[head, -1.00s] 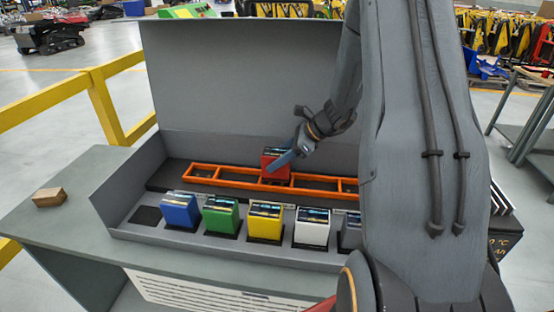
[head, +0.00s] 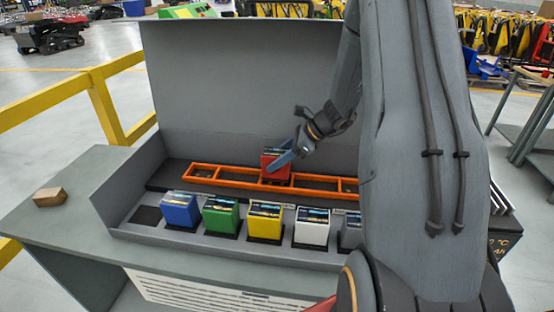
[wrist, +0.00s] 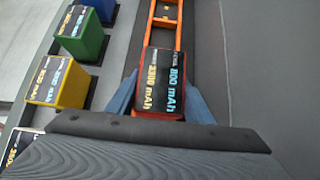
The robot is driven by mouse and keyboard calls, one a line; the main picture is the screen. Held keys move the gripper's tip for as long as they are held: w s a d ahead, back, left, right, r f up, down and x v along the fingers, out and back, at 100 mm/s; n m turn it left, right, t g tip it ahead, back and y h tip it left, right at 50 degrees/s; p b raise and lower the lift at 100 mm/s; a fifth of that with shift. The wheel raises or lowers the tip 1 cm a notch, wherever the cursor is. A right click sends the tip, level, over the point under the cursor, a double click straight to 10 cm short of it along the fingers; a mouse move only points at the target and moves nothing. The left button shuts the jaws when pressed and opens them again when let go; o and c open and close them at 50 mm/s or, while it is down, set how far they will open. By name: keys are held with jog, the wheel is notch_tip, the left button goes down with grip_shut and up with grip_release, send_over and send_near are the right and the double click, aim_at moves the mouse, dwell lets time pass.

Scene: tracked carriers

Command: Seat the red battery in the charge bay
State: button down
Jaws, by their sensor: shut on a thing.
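The red battery (head: 274,164) stands upright at the orange rail frame (head: 226,177) on the back strip of the bench tray. My gripper (head: 282,160) is shut on it, with a blue finger on either side. The wrist view shows the red battery (wrist: 162,84) between the two fingers, its dark labelled top facing the camera. It sits in or just above a middle section of the orange frame; I cannot tell whether its base is fully down. The frame's lower part there is hidden by the battery and fingers.
Blue (head: 180,209), green (head: 220,215), yellow (head: 265,220), white (head: 312,226) and grey (head: 350,232) batteries stand in a front row. An empty dark pad (head: 146,215) lies left of them. A tall grey panel (head: 240,80) rises behind. A wooden block (head: 49,197) lies at left.

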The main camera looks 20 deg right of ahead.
jog(key=shift+f+b, duration=1.05)
jog(key=shift+f, duration=0.55)
jog(key=c, duration=0.8)
grip_release()
jog(key=b+v, duration=0.1)
jog(key=v, duration=0.5)
jog(key=shift+s+d+r, duration=0.1)
jog(key=shift+d+r, duration=0.1)
jog(key=shift+d, duration=0.05)
jog(key=shift+s+d+r+b, duration=0.25)
jog(key=shift+d+r+b, duration=0.1)
jog(key=shift+r, duration=0.1)
jog(key=shift+r, duration=0.1)
